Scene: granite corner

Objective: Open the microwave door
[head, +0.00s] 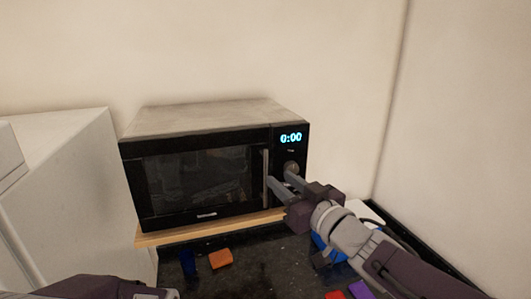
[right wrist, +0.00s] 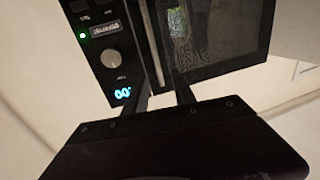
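The microwave (head: 205,118) is black-fronted with a grey top, and its door (head: 195,180) looks closed. A vertical silver handle (head: 265,165) runs along the door's right side. My right gripper (head: 279,182) is at the handle's lower part, fingers pointing at the front. In the right wrist view its two fingers (right wrist: 160,82) are apart, with the handle (right wrist: 155,40) lined up between their tips. I cannot tell whether they touch it. Part of my left arm shows at the bottom left; its gripper (head: 155,293) is mostly cut off.
The microwave stands on a wooden board (head: 205,229) on a dark granite counter (head: 260,265). An orange block (head: 221,258) and a dark blue cup-like thing (head: 188,262) lie in front. Red and purple items are near the bottom edge. A white cabinet (head: 70,190) stands left; walls close the back and right.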

